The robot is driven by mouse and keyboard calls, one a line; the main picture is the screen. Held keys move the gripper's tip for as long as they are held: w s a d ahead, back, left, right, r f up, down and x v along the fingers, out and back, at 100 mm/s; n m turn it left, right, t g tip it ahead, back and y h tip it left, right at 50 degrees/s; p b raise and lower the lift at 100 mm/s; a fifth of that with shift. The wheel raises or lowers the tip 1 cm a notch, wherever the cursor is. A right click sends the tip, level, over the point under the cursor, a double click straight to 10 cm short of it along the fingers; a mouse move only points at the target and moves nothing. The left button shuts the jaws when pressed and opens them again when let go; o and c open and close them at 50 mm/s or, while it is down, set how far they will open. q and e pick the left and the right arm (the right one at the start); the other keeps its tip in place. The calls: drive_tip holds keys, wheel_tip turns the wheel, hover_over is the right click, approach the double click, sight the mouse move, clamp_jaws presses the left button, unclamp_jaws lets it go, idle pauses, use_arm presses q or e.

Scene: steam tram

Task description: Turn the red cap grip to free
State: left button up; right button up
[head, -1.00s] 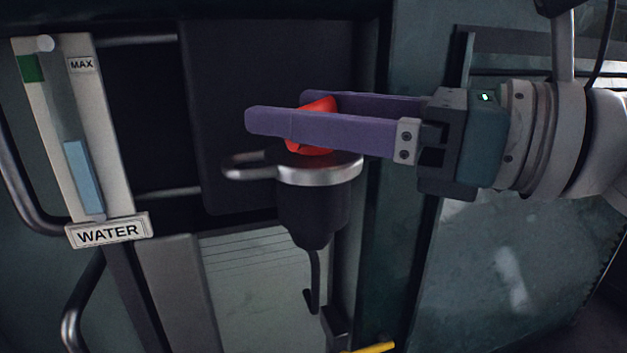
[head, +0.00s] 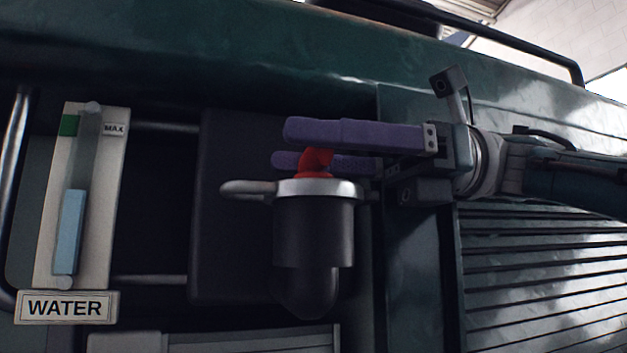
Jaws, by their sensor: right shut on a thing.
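The red cap grip (head: 318,158) sits on top of a dark cylindrical pot (head: 314,235) with a bright metal rim (head: 320,188). My right gripper (head: 283,146) comes in from the right, its two purple fingers on either side of the grip and shut on it. A rounded metal lug or handle (head: 245,188) sticks out to the left of the rim. No mark for the free position can be read. My left gripper is not in view.
A water gauge (head: 85,195) with a blue column, a MAX mark and a WATER plate (head: 66,307) is on the left, beside a curved rail (head: 14,180). A dark panel (head: 235,140) stands behind the pot. Green louvred bodywork (head: 540,265) lies at the right, below my arm.

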drive_tip(key=shift+w+f+n+g, duration=0.1)
drive_tip(key=shift+w+n+g, duration=0.05)
drive_tip(key=shift+n+g, duration=0.2)
drive_tip(key=shift+s+f+g, duration=0.15)
drive_tip(key=shift+s+g, duration=0.05)
drive_tip(key=shift+g, duration=0.15)
drive_tip(key=o, duration=1.2)
drive_tip(key=shift+f, duration=0.1)
